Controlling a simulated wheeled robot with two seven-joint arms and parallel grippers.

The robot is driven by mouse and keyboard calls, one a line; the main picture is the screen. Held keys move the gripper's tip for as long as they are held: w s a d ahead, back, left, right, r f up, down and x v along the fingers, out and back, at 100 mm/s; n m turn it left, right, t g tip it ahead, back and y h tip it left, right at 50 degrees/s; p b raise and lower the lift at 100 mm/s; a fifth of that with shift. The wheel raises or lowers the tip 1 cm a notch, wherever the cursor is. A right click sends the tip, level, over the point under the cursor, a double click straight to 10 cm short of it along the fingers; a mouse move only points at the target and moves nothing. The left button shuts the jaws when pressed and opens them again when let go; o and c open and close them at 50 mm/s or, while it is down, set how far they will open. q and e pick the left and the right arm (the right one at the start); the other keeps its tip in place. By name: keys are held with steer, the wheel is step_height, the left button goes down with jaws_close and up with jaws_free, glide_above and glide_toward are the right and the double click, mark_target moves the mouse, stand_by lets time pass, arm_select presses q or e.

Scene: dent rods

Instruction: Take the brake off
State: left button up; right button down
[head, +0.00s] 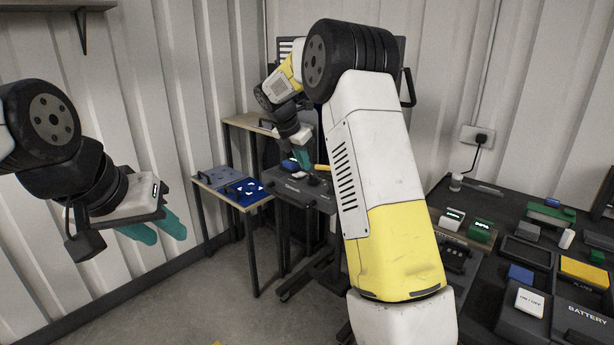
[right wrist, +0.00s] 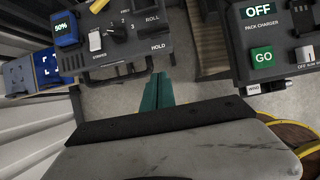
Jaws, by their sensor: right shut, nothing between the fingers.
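A dark panel on a stand (head: 297,190) has lettering and small controls. No control is labelled brake, and I cannot tell which setting the ROLL and HOLD control is in. My right gripper (head: 302,158) is shut and empty over the panel; its teal fingers (right wrist: 158,90) show just below the panel's edge in the wrist view. My left gripper (head: 164,236) is open and empty, far left of the panel.
A low table (head: 228,183) with blue plates stands left of the panel. A dark bench (head: 490,290) with several blocks and a battery box fills the right. The wrist view shows a charger panel (right wrist: 270,40) with OFF and GO. Floor at lower left is clear.

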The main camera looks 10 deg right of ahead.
mark_target(322, 176)
steer(key=shift+f, duration=0.1)
steer(key=shift+w+d+f, duration=0.85)
steer(key=shift+d+f, duration=0.25)
steer(key=shift+f, duration=0.2)
steer(key=shift+w+d+f, duration=0.85)
steer(key=shift+d+f, duration=0.3)
steer(key=shift+f, duration=0.2)
steer(key=shift+w+d+f, duration=0.85)
steer(key=shift+d+f, duration=0.25)
steer(key=shift+f, duration=0.2)
steer(key=shift+d+r, duration=0.1)
